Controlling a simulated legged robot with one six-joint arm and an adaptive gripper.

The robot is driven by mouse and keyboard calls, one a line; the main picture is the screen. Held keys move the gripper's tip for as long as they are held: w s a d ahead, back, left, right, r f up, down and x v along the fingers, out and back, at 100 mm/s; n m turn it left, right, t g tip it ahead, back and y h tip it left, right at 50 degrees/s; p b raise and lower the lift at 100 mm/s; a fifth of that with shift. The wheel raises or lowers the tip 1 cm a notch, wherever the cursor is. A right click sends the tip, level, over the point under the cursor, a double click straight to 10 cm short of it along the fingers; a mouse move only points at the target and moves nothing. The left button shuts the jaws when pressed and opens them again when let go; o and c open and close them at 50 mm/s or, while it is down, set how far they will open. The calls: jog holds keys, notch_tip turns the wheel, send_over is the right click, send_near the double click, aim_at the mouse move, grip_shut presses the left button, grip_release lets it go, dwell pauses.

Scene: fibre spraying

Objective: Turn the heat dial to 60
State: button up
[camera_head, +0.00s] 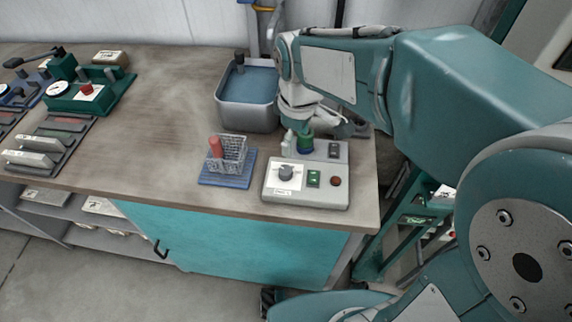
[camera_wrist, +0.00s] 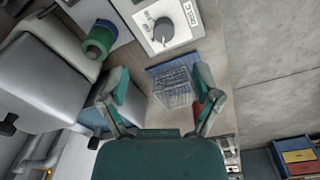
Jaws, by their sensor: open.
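The heat dial (camera_head: 286,172) is a grey round knob on a white plate at the left front of a pale control box (camera_head: 320,192). In the wrist view the dial (camera_wrist: 163,30) shows at the top, beyond my fingertips. Its scale is too small to read. My gripper (camera_wrist: 161,78) is open, its two fingers spread wide with nothing gripped. The fingers are apart from the dial. In the head view my wrist hangs behind the box, and the fingers are hard to make out.
A green cylinder (camera_head: 305,143) stands at the back of the box. A wire rack (camera_head: 234,152) with a red tube sits on a blue mat (camera_head: 227,181) to the left. A grey water basin (camera_head: 247,112) stands behind. The bench middle is clear.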

aim_at(286, 170)
jog(key=shift+n+g, duration=0.3)
jog(key=shift+n, duration=0.4)
jog(key=f, duration=0.4)
jog(key=w+a+f, duration=0.1)
jog(key=f, duration=0.3)
jog(key=a+f, duration=0.1)
jog(key=f, duration=0.3)
jog(key=shift+w+f, duration=0.15)
jog(key=shift+f, duration=0.05)
jog(key=shift+d, duration=0.1)
grip_shut()
